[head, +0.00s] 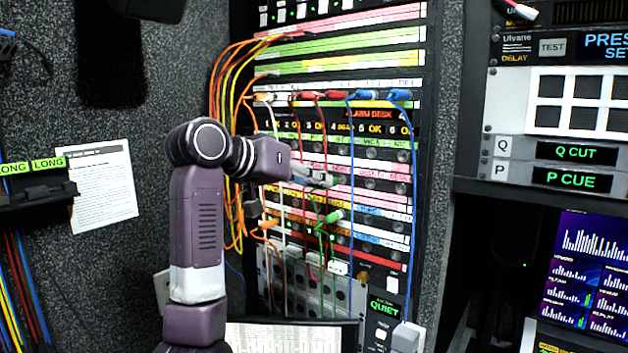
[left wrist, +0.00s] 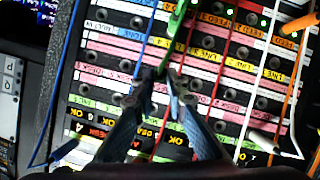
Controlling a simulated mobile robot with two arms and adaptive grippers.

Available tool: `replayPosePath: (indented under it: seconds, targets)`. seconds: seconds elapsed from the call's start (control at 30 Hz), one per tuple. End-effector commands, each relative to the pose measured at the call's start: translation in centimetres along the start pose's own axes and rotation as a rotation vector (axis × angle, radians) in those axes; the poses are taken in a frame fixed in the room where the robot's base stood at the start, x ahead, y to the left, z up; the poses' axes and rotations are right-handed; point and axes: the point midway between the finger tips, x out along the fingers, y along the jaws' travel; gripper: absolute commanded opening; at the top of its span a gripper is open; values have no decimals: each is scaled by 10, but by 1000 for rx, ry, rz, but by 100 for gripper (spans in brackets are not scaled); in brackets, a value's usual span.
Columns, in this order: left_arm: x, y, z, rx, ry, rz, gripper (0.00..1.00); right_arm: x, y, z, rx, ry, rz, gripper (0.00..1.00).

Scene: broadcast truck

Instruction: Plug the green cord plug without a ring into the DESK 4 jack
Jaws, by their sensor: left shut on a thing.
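In the head view my left gripper (head: 326,181) is in front of the jack panel (head: 413,180), at its middle rows. In the left wrist view its fingers (left wrist: 165,80) are closed together, with a thin green piece between the tips, mostly hidden. A green plug (head: 334,216) shows just below the gripper in the head view, with a green cord hanging under it. A green plug body (left wrist: 178,16) also shows at the top of the left wrist view. I cannot tell whether it has a ring. I cannot read which jack is DESK 4.
Red plugs (head: 311,96) and blue plugs (head: 400,95) sit in an upper row, with cords hanging down across the panel. Orange and yellow cords (head: 222,85) bunch at the panel's left side. A screen rack (head: 560,150) stands at the right.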

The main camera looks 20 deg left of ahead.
Motion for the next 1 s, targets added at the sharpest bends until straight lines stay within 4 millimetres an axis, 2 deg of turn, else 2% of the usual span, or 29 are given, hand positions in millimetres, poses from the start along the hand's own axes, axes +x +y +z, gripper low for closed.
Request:
replayPosePath:
  seconds: [0.9,0.93,1.0]
  targets:
    - [21,0,-9,-1,1,0,0,-16,2,-1,-1,0,2,40]
    - [21,0,-9,-1,1,0,13,-16,2,-1,-1,0,2,40]
    - [21,0,-9,0,1,0,21,-15,3,-1,-1,-1,3,40]
